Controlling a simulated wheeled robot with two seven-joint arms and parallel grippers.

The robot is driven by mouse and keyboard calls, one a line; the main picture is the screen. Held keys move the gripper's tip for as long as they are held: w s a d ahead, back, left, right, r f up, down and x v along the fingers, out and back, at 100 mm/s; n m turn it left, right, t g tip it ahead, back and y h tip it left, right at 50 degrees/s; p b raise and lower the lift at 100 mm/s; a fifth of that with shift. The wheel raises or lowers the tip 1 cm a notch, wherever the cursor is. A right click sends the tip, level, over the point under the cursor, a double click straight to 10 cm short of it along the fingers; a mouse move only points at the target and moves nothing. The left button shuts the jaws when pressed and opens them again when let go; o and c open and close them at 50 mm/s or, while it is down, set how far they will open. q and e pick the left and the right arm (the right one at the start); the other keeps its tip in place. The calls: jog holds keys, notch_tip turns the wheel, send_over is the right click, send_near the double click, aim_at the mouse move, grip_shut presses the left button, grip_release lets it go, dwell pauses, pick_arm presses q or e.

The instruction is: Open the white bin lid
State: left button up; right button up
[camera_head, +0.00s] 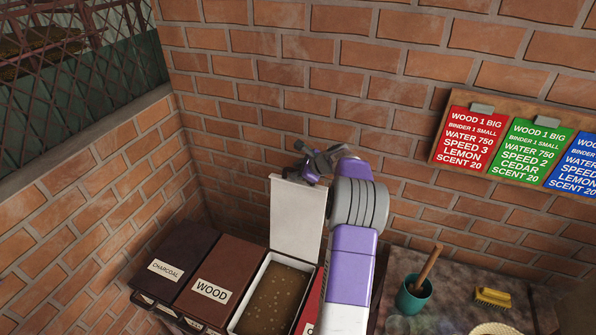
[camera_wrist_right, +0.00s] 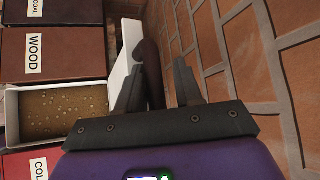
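The white bin (camera_head: 249,290) stands in the row of bins and holds a brown, speckled material. Its white lid (camera_head: 297,215) is raised and stands roughly upright at the bin's back. My right gripper (camera_head: 320,162) is at the lid's upper edge, its fingers partly hidden by my wrist. In the right wrist view the fingers (camera_wrist_right: 157,78) are spread, with a dark brown shape between them that I cannot identify. The lid (camera_wrist_right: 122,58) shows there just left of the fingers, and the bin (camera_wrist_right: 11,118) is uncovered. My left gripper is out of view.
Closed bins labelled CHARCOAL (camera_head: 175,262) and WOOD (camera_head: 216,277) stand left of the white bin; a red bin (camera_head: 307,308) is on its right. Brick walls rise close behind. A teal mortar (camera_head: 409,297) and yellow brush (camera_head: 493,296) are on the right-hand table.

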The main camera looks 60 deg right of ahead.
jog(key=shift+s+a+f, duration=0.15)
jog(key=shift+f, duration=0.25)
jog(key=shift+s+r, duration=0.2)
jog(key=shift+s, duration=0.05)
jog(key=shift+b+v, duration=0.35)
jog(key=shift+v, duration=0.7)
jog(key=v, duration=0.5)
jog(key=shift+s+r, duration=0.1)
jog(key=shift+r, duration=0.2)
jog(key=shift+w, duration=0.4)
jog(key=shift+s, duration=0.25)
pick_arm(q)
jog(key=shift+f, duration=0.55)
pick_arm(e)
jog(key=shift+w, duration=0.1)
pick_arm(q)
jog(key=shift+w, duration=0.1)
